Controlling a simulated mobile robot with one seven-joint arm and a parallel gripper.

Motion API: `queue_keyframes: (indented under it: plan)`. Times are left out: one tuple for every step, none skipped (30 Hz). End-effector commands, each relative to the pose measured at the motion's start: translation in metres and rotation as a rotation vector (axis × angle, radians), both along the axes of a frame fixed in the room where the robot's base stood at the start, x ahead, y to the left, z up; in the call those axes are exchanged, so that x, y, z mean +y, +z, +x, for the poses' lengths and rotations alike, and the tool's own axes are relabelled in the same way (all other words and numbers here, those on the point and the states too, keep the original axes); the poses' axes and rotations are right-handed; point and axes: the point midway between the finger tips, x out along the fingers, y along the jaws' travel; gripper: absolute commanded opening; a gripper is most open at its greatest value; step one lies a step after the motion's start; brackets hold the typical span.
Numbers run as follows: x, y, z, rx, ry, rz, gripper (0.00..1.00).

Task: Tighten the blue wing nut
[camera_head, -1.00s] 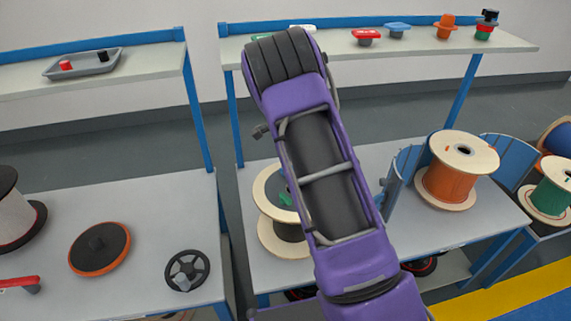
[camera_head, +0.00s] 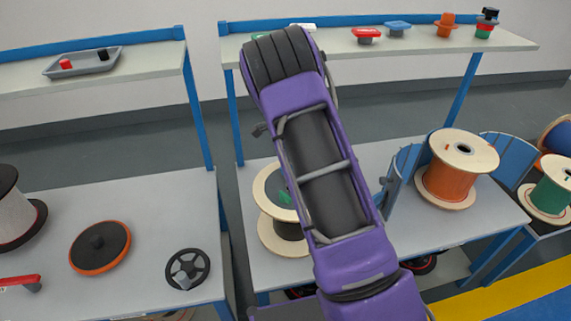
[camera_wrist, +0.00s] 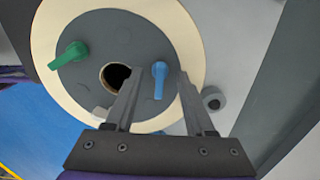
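The blue wing nut (camera_wrist: 159,80) stands on the grey hub plate (camera_wrist: 105,28) of a cable spool, right of the centre hole, in the wrist view. My gripper (camera_wrist: 160,76) is open, with one finger on each side of the blue wing nut and a gap showing on both sides. How deep the nut sits between the fingers is unclear. A green wing nut (camera_wrist: 68,55) is on the plate's left side. In the head view the spool (camera_head: 266,236) stands on the table, partly hidden by my purple arm, which also hides my gripper and the blue nut.
An orange spool (camera_head: 457,170) stands right of my arm beside blue curved panels (camera_head: 507,158). A black handwheel (camera_head: 187,268) and an orange-rimmed disc (camera_head: 100,248) are on the left table. A shelf (camera_head: 410,47) with small coloured parts runs behind. A small grey cylinder (camera_wrist: 213,98) is near my right finger.

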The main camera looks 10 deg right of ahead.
Motion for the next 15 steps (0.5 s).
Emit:
queue_keyframes:
  plan:
    - [0.000,0.000,0.000,0.000,0.000,0.000,0.54]
    - [0.000,0.000,0.000,0.000,0.000,0.000,0.54]
    - [0.000,0.000,0.000,0.000,0.000,0.000,0.54]
    - [0.000,0.001,0.000,0.000,0.000,0.000,0.54]
    - [0.000,0.002,0.000,0.000,0.000,0.000,0.54]
    - [0.000,0.005,0.000,-0.001,0.000,0.000,0.54]
    - [0.000,0.008,0.000,-0.001,0.000,0.000,0.54]
    - [0.000,0.011,0.000,-0.001,0.001,0.000,0.54]
    - [0.000,0.017,0.001,-0.002,0.001,0.000,0.54]
    - [0.000,0.023,0.001,-0.003,0.001,0.000,0.54]
    - [0.000,0.029,0.001,-0.004,0.000,0.000,0.54]
    - [0.000,0.038,0.001,-0.003,0.000,0.000,0.54]
    - [0.000,0.045,0.001,-0.005,0.000,0.000,0.54]
    - [0.000,0.053,0.001,-0.004,0.000,0.001,0.54]
    - [0.000,0.063,0.001,-0.005,0.001,0.000,0.54]
